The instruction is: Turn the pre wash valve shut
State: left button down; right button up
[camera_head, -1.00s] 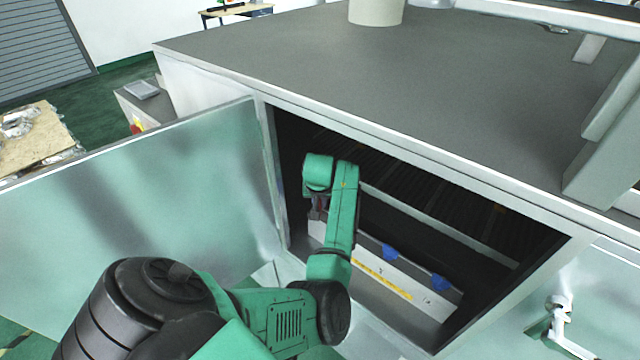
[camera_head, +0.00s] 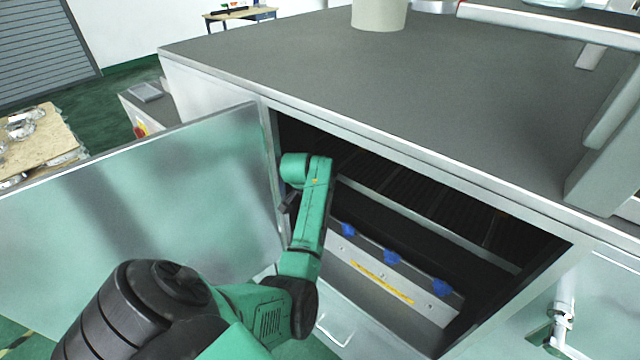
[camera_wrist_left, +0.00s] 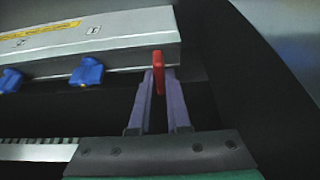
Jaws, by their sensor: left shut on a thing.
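A red valve handle (camera_wrist_left: 158,60) shows in the left wrist view at the end of a pale valve panel (camera_wrist_left: 120,42). My left gripper (camera_wrist_left: 157,76) is shut on this red handle, with one finger on each side. Blue valve handles (camera_wrist_left: 88,71) sit beside it on the same panel. In the head view the panel (camera_head: 375,275) lies inside the open cabinet, with three blue handles (camera_head: 391,256) in a row. My left forearm reaches in and hides the red handle there. The labels are too small to read. My right gripper is not in view.
The open cabinet door (camera_head: 150,205) stands to the left of my arm. The cabinet's top (camera_head: 370,110) overhangs the opening. A white pipe fitting (camera_head: 562,315) is at the lower right.

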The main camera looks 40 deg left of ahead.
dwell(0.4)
pick_arm(q)
jog(key=c, duration=0.9)
grip_release()
jog(key=shift+w, duration=0.1)
jog(key=b+v, duration=0.2)
jog(key=v, duration=0.5)
jog(key=shift+r, duration=0.25)
